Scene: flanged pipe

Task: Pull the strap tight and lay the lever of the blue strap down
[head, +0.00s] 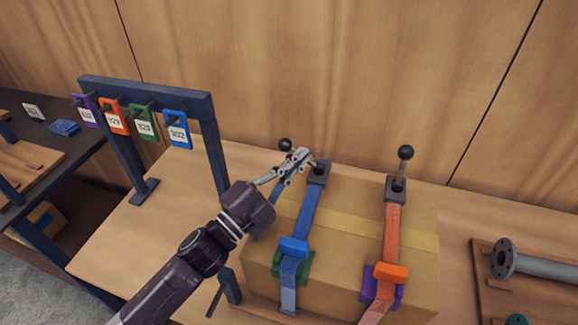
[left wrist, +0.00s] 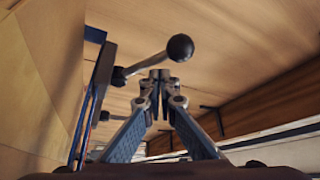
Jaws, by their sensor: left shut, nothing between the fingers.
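The blue strap (head: 304,212) runs over the top of the cardboard box (head: 345,207) and down its front, through a blue buckle (head: 293,247). Its lever base (head: 318,174) sits at the far edge of the box top. The lever's black ball (head: 285,144) shows just beyond my left gripper (head: 308,155); most of its rod is hidden there. In the left wrist view the lever's ball (left wrist: 180,47) and slanting rod (left wrist: 147,65) show beyond the fingertips. My left gripper (left wrist: 160,75) is shut and empty, close to the lever; contact is unclear. My right gripper is out of view.
An orange strap (head: 391,225) with a raised lever (head: 404,160) lies on the box's right side. A dark rack (head: 150,92) holds several coloured tags at left. A grey flanged pipe (head: 540,265) lies on a board at right. A wooden wall stands behind.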

